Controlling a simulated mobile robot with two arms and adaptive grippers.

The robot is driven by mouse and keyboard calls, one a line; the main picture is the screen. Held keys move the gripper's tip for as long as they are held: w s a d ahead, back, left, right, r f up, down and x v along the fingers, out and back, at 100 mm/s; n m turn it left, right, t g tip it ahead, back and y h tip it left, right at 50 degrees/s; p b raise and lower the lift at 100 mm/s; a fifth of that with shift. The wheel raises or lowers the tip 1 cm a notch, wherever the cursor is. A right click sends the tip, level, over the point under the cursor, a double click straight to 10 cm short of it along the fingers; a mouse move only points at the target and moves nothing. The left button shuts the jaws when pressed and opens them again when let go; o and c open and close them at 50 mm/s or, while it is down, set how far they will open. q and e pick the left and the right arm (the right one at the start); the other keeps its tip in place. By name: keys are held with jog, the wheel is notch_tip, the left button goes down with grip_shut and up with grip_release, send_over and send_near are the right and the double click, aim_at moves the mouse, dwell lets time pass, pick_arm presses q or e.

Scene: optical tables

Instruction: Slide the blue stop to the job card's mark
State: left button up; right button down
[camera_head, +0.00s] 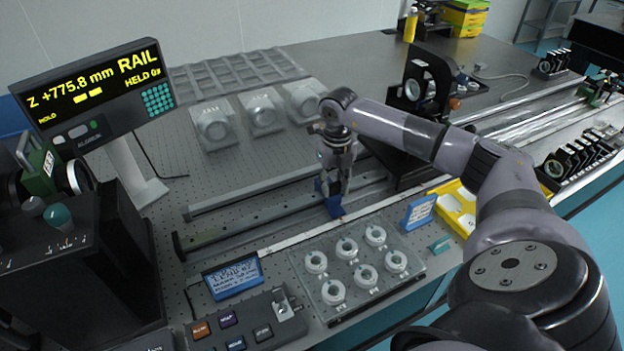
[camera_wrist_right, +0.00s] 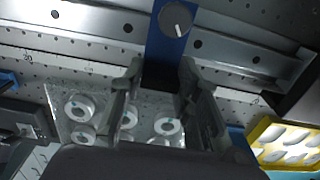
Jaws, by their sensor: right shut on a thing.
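The blue stop (camera_head: 335,207) sits on the near dark rail (camera_head: 225,233), right of the rail's left end. In the right wrist view the blue stop (camera_wrist_right: 166,50) lies across the rail and carries a round grey knob (camera_wrist_right: 175,19). My right gripper (camera_head: 337,188) points down and is shut on the blue stop, with a finger on each side of it. A blue-framed card (camera_head: 419,212) stands right of the stop; its writing is too small to read. A blue-framed panel (camera_head: 232,277) with lettering stands at front left. My left gripper is not in view.
The rail readout (camera_head: 95,88) shows Z +775.8 mm. A clear tray of white rings (camera_head: 352,265) lies in front of the rail, with a yellow tray (camera_head: 457,206) to its right. A second rail (camera_head: 250,197) runs behind. The rail left of the stop is bare.

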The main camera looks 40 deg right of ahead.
jog(key=shift+a, duration=0.15)
jog(key=c, duration=1.2)
grip_release()
notch_tip(320, 180, up, 12)
